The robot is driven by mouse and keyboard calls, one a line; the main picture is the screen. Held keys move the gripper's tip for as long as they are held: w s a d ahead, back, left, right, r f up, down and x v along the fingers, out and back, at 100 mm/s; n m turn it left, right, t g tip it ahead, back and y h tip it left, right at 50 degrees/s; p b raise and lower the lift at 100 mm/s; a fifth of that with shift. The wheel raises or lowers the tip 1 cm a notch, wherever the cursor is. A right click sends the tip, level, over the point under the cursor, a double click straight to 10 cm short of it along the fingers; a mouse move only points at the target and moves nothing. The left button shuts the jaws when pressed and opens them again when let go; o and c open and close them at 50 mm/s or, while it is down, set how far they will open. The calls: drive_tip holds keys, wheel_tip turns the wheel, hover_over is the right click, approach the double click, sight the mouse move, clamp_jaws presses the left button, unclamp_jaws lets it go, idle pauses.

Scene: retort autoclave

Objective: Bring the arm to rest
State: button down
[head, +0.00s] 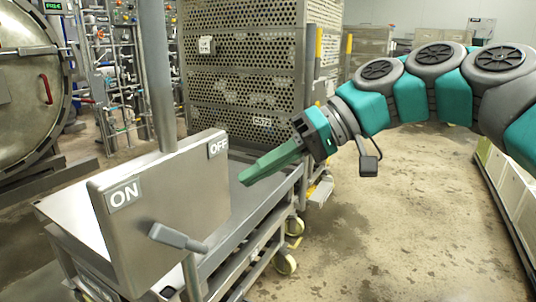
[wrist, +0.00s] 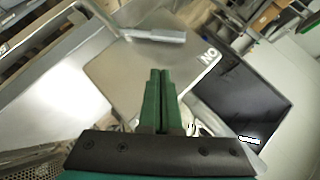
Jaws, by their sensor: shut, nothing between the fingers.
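My gripper (head: 243,179) is shut and empty at the end of my teal and grey arm, which reaches in from the right in the head view. Its green fingers point left and down toward a grey metal switch panel (head: 165,205) with ON and OFF labels, apart from it near its OFF end. In the wrist view the shut fingers (wrist: 160,74) lie in front of the panel (wrist: 135,78). A grey lever (head: 178,238) shows in front of the panel's lower edge, between the two labels. It also shows in the wrist view (wrist: 155,36).
A steel cart (head: 262,216) stands below the panel. A perforated metal crate (head: 250,95) labelled C573 stands behind my gripper. A round retort door (head: 28,85) is at the left. Pale boxes (head: 497,178) line the right. The wet floor between is clear.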

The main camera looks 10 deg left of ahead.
drive_tip(key=s+d+f+m+h+p, duration=0.2)
drive_tip(key=s+d+f+m+h, duration=0.2)
drive_tip(key=s+d+f, duration=0.5)
drive_tip(key=s+d+f+m+t+h+p, duration=0.1)
drive_tip(key=s+d+f+m+h+p, duration=0.2)
drive_tip(key=f, duration=1.4)
drive_tip(key=s+d+m+h, duration=0.1)
drive_tip(key=s+d+h, duration=0.3)
drive_tip(key=s+d, duration=0.3)
drive_tip(key=shift+s+d+f+m, duration=0.2)
drive_tip(key=shift+d+m, duration=0.2)
drive_tip(key=shift+d, duration=0.7)
